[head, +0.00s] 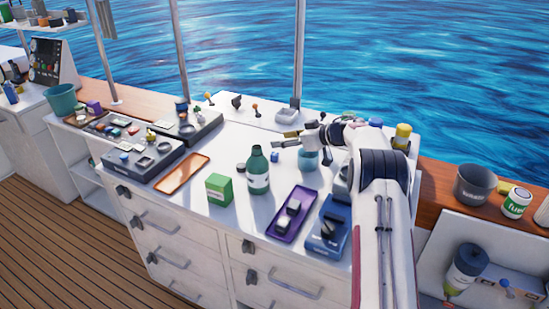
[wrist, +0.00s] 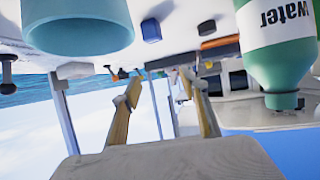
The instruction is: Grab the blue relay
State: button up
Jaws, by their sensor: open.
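A small blue block, which looks like the blue relay (head: 275,156), sits on the white worktop between the green bottle and the light-blue cup. The wrist view, which looks upside down, shows a blue block (wrist: 151,30) beyond my fingers and toward the top. My gripper (head: 282,139) is above the worktop, a little behind and above the block in the head view. In the wrist view its two fingers (wrist: 166,88) stand apart with nothing between them.
The green water bottle (head: 258,172) and light-blue cup (head: 308,160) stand close on either side; they also show in the wrist view, bottle (wrist: 278,50) and cup (wrist: 78,28). A green box (head: 219,189), purple tray (head: 291,214), blue device (head: 327,228) and orange tray (head: 182,174) are nearer the front.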

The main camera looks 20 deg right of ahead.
aim_at(275, 157)
jog(key=shift+f, duration=1.75)
jog(key=shift+f, duration=0.1)
